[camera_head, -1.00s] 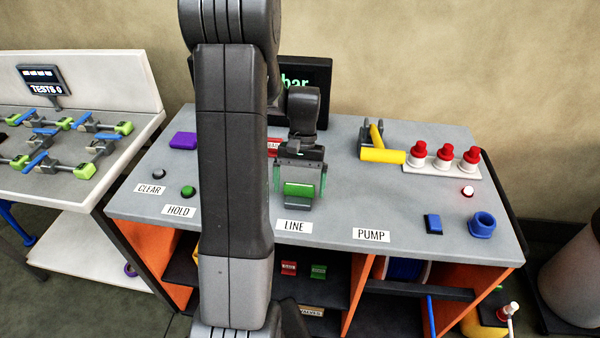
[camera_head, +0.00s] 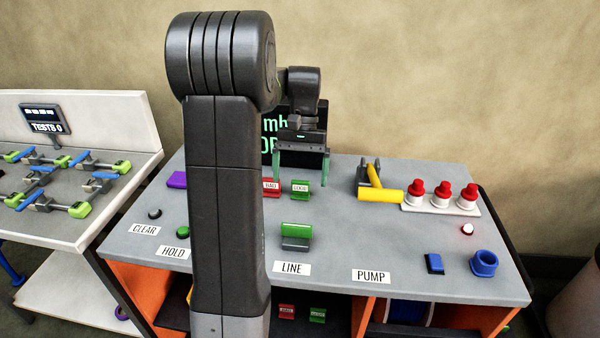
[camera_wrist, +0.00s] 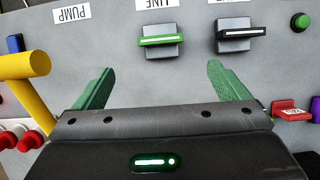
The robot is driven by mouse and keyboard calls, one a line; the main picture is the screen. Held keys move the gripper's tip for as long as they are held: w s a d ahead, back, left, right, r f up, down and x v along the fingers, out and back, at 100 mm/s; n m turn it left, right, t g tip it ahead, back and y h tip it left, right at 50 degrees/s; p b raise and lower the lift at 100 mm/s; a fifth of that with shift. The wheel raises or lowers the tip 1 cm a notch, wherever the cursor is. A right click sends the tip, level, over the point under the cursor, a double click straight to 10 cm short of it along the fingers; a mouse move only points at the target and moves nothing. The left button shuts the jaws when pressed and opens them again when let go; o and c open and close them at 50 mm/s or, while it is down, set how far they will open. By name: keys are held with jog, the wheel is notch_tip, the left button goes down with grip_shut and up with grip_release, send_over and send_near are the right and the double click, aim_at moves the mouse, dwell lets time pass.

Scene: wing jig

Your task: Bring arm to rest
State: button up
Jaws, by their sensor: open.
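My gripper (camera_head: 300,180) is open and empty, fingers pointing down, raised above the back of the grey bench top (camera_head: 400,240). It also shows in the wrist view (camera_wrist: 158,76), with its two green fingers spread apart. The green-handled LINE part (camera_head: 296,234) stands on the bench in front of the gripper, clear of the fingers. It also shows in the wrist view (camera_wrist: 160,40), beyond the fingertips. My arm is folded up high and hides part of the bench's left half in the head view.
A dark display (camera_head: 308,112) stands behind my gripper. Red (camera_head: 271,187) and green (camera_head: 300,188) tags stand close below it. A yellow handle (camera_head: 380,195) and red-capped parts (camera_head: 441,194) are to the right. A black-handled part (camera_wrist: 240,33) shows in the wrist view.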

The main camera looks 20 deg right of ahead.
aim_at(297, 225)
dwell(0.3)
jog(key=x, duration=1.4)
jog(key=shift+p, duration=0.4)
jog(key=shift+r, duration=0.1)
